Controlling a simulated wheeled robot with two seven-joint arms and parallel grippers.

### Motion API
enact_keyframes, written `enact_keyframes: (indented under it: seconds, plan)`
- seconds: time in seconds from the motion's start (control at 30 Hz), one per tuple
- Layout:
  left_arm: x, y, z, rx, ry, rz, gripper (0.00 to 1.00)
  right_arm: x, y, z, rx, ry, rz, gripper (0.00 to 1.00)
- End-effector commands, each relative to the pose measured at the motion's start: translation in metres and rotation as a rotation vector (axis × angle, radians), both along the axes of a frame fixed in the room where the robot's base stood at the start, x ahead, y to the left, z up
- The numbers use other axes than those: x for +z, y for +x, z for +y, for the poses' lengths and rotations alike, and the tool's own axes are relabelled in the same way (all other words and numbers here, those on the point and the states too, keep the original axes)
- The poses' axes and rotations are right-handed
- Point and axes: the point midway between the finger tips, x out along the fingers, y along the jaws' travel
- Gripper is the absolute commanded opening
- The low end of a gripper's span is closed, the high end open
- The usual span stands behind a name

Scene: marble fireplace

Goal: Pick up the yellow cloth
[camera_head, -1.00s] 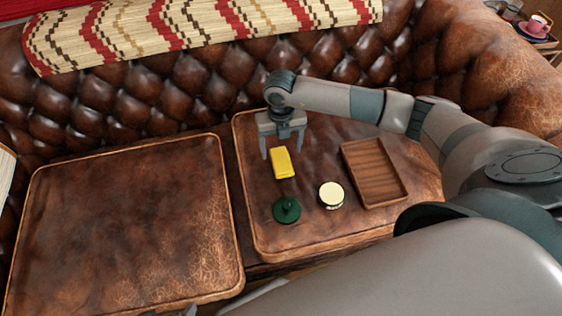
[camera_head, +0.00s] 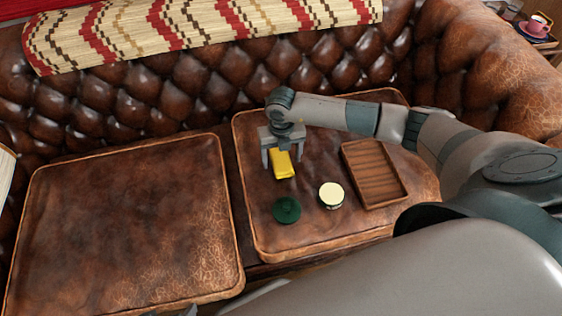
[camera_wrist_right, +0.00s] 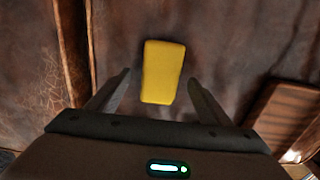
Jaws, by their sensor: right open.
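The yellow cloth (camera_head: 282,168) is a small folded block lying on the right leather seat cushion. My right gripper (camera_head: 282,165) is open, with its jaws above the cloth's far end in the head view. In the right wrist view the cloth (camera_wrist_right: 162,72) shows between and beyond the two open fingers (camera_wrist_right: 160,95), with a gap on each side. The gripper's body hides the far end of the cloth in the head view.
On the same cushion (camera_head: 340,228) are a dark green round object (camera_head: 286,210), a cream-topped round tin (camera_head: 331,195) and a wooden tray (camera_head: 373,173). The left cushion (camera_head: 125,225) is bare. A tufted backrest (camera_head: 140,98) rises behind.

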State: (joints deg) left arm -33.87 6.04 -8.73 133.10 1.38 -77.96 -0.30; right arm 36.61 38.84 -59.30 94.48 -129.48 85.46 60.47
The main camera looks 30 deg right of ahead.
Motion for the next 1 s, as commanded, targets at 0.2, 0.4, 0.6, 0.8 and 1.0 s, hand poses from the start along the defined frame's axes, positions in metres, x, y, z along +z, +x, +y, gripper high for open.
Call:
enact_keyframes:
  seconds: [0.2,0.4,0.6,0.8,1.0]
  plan:
    - [0.0003,0.0001,-0.0002,-0.001,0.000,-0.001,0.86,0.0002,-0.0001,0.0000,0.000,0.000,0.000,0.73]
    - [0.0003,0.0002,-0.0003,-0.001,-0.001,-0.001,0.86,0.0003,-0.0001,-0.0001,0.000,0.000,0.000,0.63]
    - [0.0005,0.0003,-0.0005,-0.001,-0.001,-0.002,0.86,0.0004,-0.0001,-0.0002,0.000,0.000,0.000,0.28]
    - [0.0006,0.0003,-0.0005,-0.001,-0.001,-0.002,0.86,0.0006,-0.0001,-0.0002,0.000,0.000,0.000,0.28]
    - [0.0010,0.0002,-0.0003,-0.001,0.000,-0.001,0.86,0.0070,0.0004,-0.0001,0.000,0.001,-0.001,0.28]
